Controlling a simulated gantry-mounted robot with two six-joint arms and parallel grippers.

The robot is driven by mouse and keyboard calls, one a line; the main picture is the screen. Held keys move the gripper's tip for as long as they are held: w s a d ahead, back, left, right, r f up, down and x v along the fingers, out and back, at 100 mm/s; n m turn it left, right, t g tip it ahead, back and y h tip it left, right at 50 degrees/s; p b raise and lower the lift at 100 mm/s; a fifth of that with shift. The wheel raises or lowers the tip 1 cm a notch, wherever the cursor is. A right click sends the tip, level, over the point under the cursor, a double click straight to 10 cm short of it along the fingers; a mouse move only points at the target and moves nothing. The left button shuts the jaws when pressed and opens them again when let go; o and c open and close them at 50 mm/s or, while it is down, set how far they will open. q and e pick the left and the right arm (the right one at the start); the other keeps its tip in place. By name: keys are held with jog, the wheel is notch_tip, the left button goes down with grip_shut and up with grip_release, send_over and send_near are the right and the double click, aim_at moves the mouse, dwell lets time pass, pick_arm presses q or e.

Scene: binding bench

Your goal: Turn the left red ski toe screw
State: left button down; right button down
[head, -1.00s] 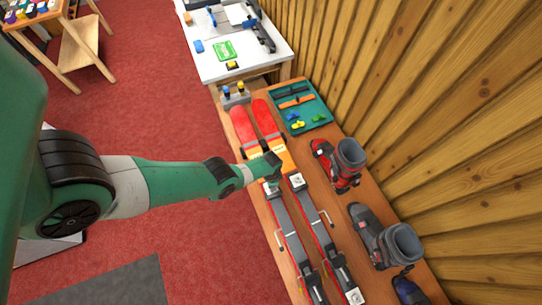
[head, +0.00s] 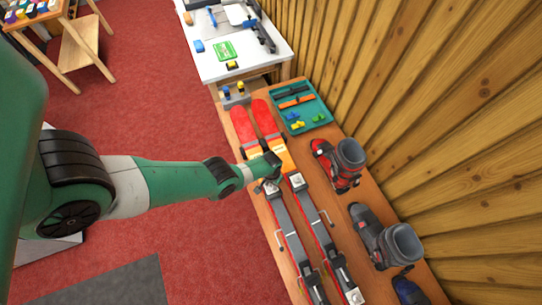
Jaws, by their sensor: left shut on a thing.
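Two red skis lie side by side on the wooden bench, with orange patches and grey bindings. The left ski (head: 243,126) and the right ski (head: 264,119) show their red tips at the far end. My left gripper (head: 270,184) reaches in from the left and points down at the toe binding of the left ski. It is shut at the toe screw there; the screw itself is hidden by the gripper and too small to make out. My right gripper is not in view.
A teal tray (head: 318,108) with small parts lies beyond the skis. A red boot (head: 347,163) and a grey boot (head: 398,248) stand right of the skis by the wooden wall. A white table (head: 225,70) stands behind.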

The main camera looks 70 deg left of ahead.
pick_arm(q)
jog(key=shift+n, duration=0.3)
jog(key=c, duration=0.6)
grip_release()
jog(key=shift+o, duration=0.2)
